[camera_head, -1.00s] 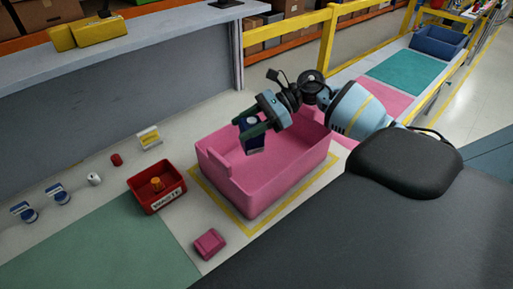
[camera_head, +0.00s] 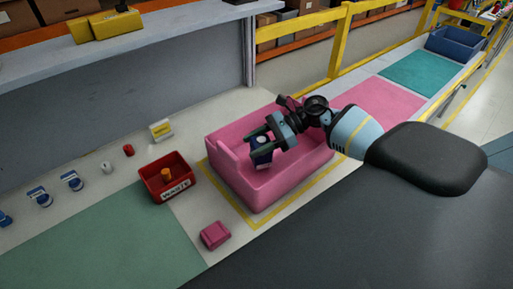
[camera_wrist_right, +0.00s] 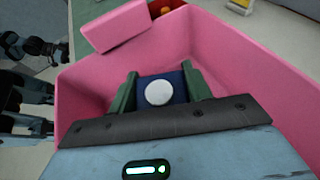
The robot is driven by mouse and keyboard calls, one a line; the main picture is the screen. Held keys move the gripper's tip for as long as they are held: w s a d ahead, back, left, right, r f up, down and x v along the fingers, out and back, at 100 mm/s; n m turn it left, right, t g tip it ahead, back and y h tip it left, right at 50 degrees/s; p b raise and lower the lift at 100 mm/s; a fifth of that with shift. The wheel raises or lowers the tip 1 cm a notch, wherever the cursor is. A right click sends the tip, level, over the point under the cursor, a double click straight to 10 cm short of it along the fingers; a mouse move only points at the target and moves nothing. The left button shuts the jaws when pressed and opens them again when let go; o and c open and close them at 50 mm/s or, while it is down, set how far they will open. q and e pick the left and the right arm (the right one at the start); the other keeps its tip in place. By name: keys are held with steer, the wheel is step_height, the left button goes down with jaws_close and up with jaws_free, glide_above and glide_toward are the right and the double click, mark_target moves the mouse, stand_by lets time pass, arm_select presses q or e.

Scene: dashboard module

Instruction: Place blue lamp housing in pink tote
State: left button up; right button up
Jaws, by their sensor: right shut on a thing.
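The blue lamp housing (camera_head: 261,151) is a dark blue block with a pale face. My right gripper (camera_head: 262,144) is shut on it, with a finger on either side. The housing is over the opening of the pink tote (camera_head: 285,186), low near its rim. In the right wrist view the housing (camera_wrist_right: 174,79) shows a round white disc between the green fingers, with the pink tote (camera_wrist_right: 235,55) walls around it. I cannot tell whether it touches the tote floor. Dark parts of my left arm show at the left of that view; its jaw state is unclear.
A red waste bin (camera_head: 167,182) with an orange piece inside stands left of the tote. A small pink block (camera_head: 215,235) lies in front of the tote. Several small blue-and-white parts (camera_head: 72,181) lie further left. The green mat (camera_head: 110,240) is clear.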

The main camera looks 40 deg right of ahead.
steer(key=shift+f, duration=0.95)
steer(key=shift+f, duration=0.25)
steer(key=o, duration=1.1)
steer(key=shift+r, duration=0.1)
steer(key=shift+c, duration=0.2)
